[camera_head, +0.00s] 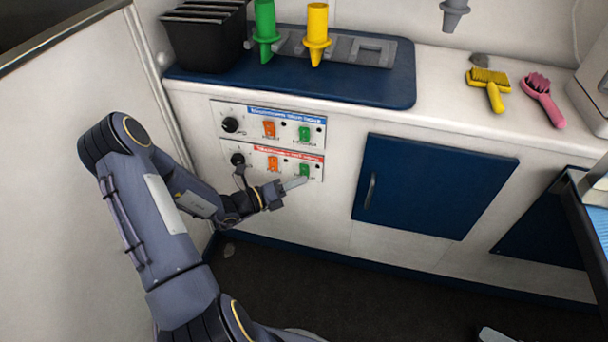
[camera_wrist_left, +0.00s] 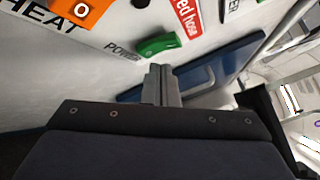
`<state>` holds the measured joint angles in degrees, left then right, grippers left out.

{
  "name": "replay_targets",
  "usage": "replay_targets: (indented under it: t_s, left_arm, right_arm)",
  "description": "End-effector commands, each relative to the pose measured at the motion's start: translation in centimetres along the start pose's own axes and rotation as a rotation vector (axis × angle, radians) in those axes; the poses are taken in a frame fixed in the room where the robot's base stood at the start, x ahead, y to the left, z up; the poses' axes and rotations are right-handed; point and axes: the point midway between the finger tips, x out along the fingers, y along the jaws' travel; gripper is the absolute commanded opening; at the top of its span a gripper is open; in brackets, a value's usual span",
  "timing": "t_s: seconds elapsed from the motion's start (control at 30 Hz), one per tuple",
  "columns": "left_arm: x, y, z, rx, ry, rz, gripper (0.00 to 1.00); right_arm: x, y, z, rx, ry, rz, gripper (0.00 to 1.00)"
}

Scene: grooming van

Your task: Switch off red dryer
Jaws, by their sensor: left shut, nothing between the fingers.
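The control panel with the red label (camera_head: 289,153) is on the white cabinet front, below a similar panel with a blue label (camera_head: 287,115). The red-label panel has a black knob, an orange heat switch (camera_head: 273,163) and a green power switch (camera_head: 304,170). My left gripper (camera_head: 298,183) is shut and empty, its fingertips right at the lower edge of that green switch. In the left wrist view the closed fingers (camera_wrist_left: 160,72) point at the green power switch (camera_wrist_left: 158,45); I cannot tell whether they touch it. The orange switch also shows there (camera_wrist_left: 84,12).
A blue cabinet door (camera_head: 432,185) is to the right of the panels. Above, a blue mat (camera_head: 400,90) holds green and yellow nozzles and a black bin (camera_head: 207,45). Yellow and pink brushes lie on the counter to the right. The dark floor in front is mostly clear.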

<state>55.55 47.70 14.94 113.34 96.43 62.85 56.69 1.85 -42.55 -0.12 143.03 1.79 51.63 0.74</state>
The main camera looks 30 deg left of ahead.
Motion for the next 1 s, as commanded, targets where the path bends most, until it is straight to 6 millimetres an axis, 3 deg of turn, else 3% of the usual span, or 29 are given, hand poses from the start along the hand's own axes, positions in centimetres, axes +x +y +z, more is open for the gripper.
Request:
replay_targets:
  t_s: [0.53, 1.0]
  left_arm:
    - [-0.9, -0.7, -0.6, -0.001, 0.000, 0.000, 0.00]
    - [-3.9, -2.9, -2.8, -0.002, -0.001, 0.001, 0.00]
  right_arm:
    - [-0.6, -0.3, -0.3, 0.000, 0.000, 0.000, 0.90]
    - [-2.0, -0.9, -1.0, 0.000, 0.000, 0.000, 0.90]
